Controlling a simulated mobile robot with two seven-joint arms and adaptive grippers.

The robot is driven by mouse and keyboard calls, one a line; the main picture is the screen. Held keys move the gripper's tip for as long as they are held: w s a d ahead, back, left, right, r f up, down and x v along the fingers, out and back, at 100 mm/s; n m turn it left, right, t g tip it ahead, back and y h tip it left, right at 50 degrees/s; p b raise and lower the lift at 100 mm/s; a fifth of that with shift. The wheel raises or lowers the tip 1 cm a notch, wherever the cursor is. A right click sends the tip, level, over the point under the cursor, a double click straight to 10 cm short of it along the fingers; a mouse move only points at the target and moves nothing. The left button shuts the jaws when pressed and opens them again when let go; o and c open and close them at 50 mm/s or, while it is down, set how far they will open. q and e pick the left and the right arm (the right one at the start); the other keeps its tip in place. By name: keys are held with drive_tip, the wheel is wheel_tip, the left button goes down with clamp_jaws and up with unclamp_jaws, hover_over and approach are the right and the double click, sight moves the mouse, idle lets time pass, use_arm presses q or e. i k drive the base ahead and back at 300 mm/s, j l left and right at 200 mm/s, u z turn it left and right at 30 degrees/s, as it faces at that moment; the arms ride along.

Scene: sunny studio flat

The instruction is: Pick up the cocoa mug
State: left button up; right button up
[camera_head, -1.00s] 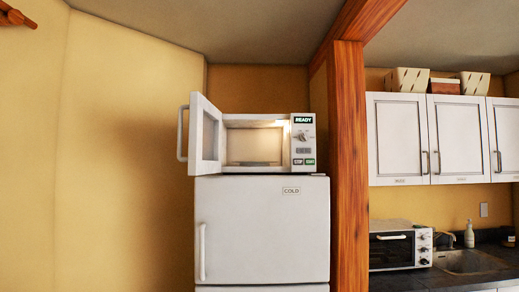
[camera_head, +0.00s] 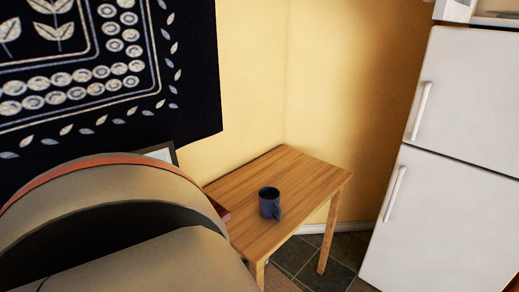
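A dark blue mug (camera_head: 267,206) stands upright on a small wooden table (camera_head: 310,182) in the head view. Its handle is at the lower right side. What is inside the mug is too small and dark to tell. No gripper shows in the head view, and nothing touches the mug.
A rounded beige armchair or sofa (camera_head: 120,225) fills the lower left, in front of part of the table. A white fridge (camera_head: 455,160) stands at the right. A dark patterned cloth (camera_head: 190,90) hangs on the wall. Tiled floor (camera_head: 300,255) shows beside the table.

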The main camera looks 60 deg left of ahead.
sight(268, 197)
drive_tip(key=u, duration=2.2)
drive_tip(key=l+u, duration=0.45)
drive_tip(key=i+l+u, duration=0.1)
drive_tip(key=l+u, duration=0.5)
drive_tip(key=l, duration=0.25)
drive_tip(key=k+l+u, duration=0.2)
drive_tip(key=l, duration=0.25)
drive_tip(key=k+l, duration=0.1)
drive_tip(key=l, duration=0.9)
drive_tip(key=k+u, duration=0.05)
